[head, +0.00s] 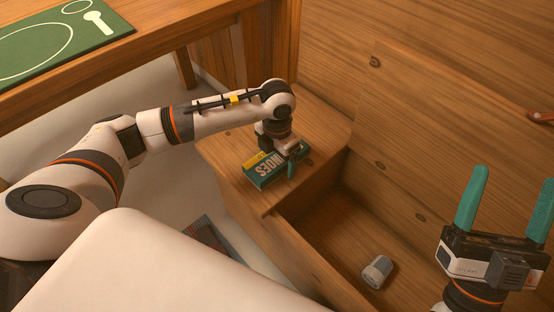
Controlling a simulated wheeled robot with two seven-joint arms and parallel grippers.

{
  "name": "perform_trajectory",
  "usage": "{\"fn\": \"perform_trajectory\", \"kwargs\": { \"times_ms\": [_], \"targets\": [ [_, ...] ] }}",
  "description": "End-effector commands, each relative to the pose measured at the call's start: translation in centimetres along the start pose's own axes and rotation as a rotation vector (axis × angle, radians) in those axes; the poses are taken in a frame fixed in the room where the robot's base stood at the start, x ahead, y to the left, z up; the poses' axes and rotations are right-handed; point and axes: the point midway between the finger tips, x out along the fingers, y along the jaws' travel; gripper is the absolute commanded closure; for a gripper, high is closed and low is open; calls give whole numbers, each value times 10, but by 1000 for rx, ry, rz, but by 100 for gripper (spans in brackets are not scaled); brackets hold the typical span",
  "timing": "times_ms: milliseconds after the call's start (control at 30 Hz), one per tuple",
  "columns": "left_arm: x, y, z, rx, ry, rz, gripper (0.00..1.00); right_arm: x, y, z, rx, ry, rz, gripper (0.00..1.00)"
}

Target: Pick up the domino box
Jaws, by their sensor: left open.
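The domino box (263,176) is a dark teal box with a yellow strip and pale lettering, partly covered. It lies flat on a wooden ledge near the middle of the head view. My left gripper (293,163) is open and points down at the right end of the box. One teal finger shows beside that end; the other finger is mostly hidden, so I cannot tell if it touches the box. My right gripper (516,176) is at the lower right, open and empty, fingers pointing up, well away from the box.
A wooden wall (420,130) rises behind. A table with a green mat (50,48) is at the upper left. A patterned item (208,238) lies on the floor.

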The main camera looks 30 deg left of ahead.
Motion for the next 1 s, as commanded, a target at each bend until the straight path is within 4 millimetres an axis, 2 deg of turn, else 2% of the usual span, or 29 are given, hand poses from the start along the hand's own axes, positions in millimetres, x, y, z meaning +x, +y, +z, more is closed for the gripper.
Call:
{"fn": "perform_trajectory", "kwargs": {
  "times_ms": [67,400,800,1000],
  "targets": [
    [0,0,0,0,0,0,11,0,0,0,0,1,0,26],
    [0,0,0,0,0,0,65,0,0,0,0,3,0,26],
    [-6,0,0,0,2,0,65,2,0,-3,-1,26,-1,26],
    [-24,0,-1,1,3,-1,65,1,-4,-24,-9,171,-7,26]
  ]
}}
